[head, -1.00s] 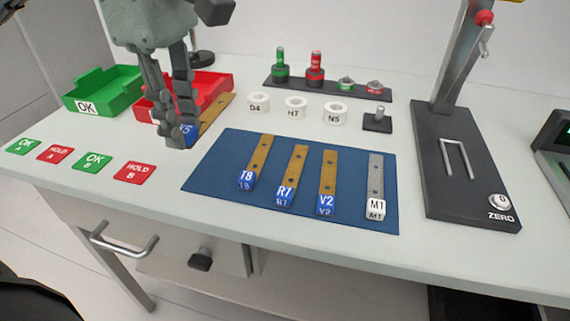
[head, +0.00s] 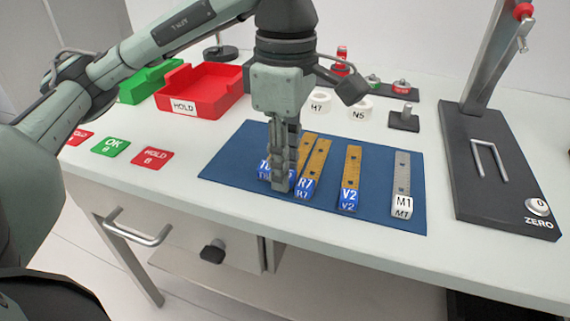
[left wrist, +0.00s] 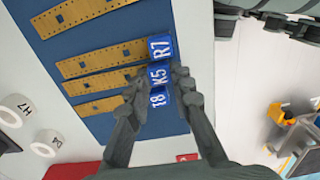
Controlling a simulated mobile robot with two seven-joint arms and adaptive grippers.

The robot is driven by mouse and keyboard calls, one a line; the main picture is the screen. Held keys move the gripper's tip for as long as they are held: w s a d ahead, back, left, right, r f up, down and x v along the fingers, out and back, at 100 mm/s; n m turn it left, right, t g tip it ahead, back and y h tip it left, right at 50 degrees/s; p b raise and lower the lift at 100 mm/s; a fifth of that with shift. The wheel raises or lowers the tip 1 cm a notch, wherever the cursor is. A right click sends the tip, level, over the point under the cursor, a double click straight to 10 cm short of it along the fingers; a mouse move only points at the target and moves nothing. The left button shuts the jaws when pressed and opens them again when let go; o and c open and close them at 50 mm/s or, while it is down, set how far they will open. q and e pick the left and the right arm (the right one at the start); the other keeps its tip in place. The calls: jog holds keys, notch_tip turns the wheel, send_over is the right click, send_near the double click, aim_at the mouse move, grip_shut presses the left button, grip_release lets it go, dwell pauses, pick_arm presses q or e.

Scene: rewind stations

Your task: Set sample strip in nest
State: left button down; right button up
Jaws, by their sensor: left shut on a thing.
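My left gripper (head: 283,187) points down over the blue mat (head: 225,165) and is shut on the blue label end of a wooden sample strip (left wrist: 95,82). Its label reads K5 in the left wrist view; in the head view my fingers hide most of it. The held strip lies between the T8 strip (head: 263,172) and the R7 strip (head: 306,187), close beside both. I cannot tell if it touches the mat. Farther right on the mat are the V2 strip (head: 350,190) and the grey M1 strip (head: 402,195). No nest is clearly identifiable. My right gripper is not in view.
A red HOLD tray (head: 205,98) and a green tray (head: 140,90) stand at the back left. White rings (head: 360,106) and a small black block (head: 404,119) stand behind the mat. A black stand (head: 465,180) with a U-shaped bar is at right.

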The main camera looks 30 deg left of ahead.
pick_arm(q)
jog(key=shift+f, duration=0.1)
jog(key=c, duration=1.8)
grip_release()
jog(key=o, duration=0.5)
jog(key=shift+c, duration=0.2)
